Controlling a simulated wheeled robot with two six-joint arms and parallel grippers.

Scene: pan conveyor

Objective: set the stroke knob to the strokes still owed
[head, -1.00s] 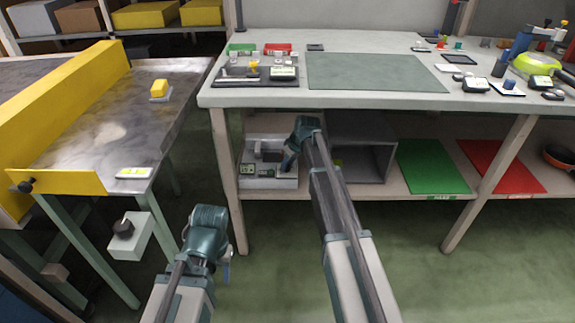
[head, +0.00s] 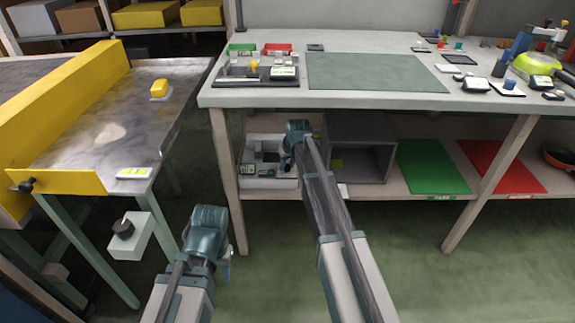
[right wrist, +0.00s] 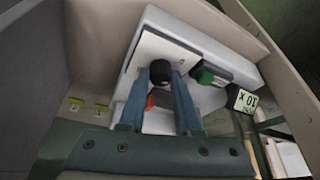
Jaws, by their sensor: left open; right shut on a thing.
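The stroke knob looks to be the round black knob (right wrist: 160,71) on the white panel of a pale unit (right wrist: 205,60). In the right wrist view my right gripper (right wrist: 160,80) has a finger on either side of the knob, shut on it. In the head view my right gripper (head: 287,164) reaches into that unit (head: 268,183) on the shelf under the bench, and its arm hides the knob. Beside the panel is a small sign (right wrist: 243,100) with tilted characters, hard to read. My left gripper (head: 224,262) hangs open and empty, away from the unit.
A grey open box (head: 360,160) stands right of the unit. Green (head: 432,167) and red (head: 503,165) mats lie further right on the shelf. The bench leg (head: 222,170) stands left. A conveyor (head: 110,120) with another black knob (head: 123,229) below it is at far left.

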